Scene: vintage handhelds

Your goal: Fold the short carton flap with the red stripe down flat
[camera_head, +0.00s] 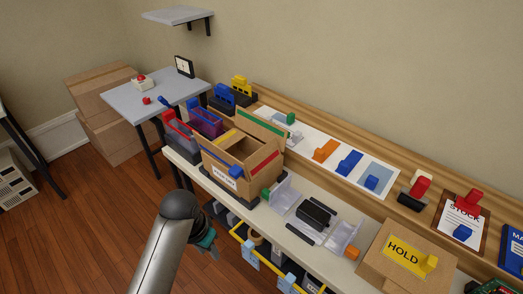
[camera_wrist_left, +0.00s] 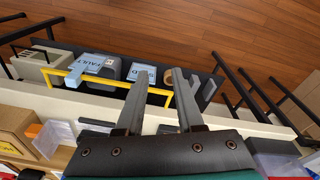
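The open brown carton (camera_head: 240,180) stands on the bench at left centre in the head view. Its short flap with the red stripe (camera_head: 265,163) is on the right end, raised and not lying flat over the opening. The green-striped flap (camera_head: 263,124) stands up at the back; yellow (camera_head: 227,136) and blue (camera_head: 221,161) stripes show on the left and front flaps. My left gripper (camera_head: 211,250) is in front of and below the carton, apart from it. In the left wrist view its two fingers (camera_wrist_left: 160,73) are spread with nothing between them. My right gripper is in neither view.
Clear bins (camera_head: 285,193) and a black device (camera_head: 316,214) lie right of the carton. A HOLD box (camera_head: 405,255) is farther right. A yellow rail (camera_head: 262,263) runs along the lower shelf. Red and purple bins (camera_head: 204,121) stand close behind the carton's left.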

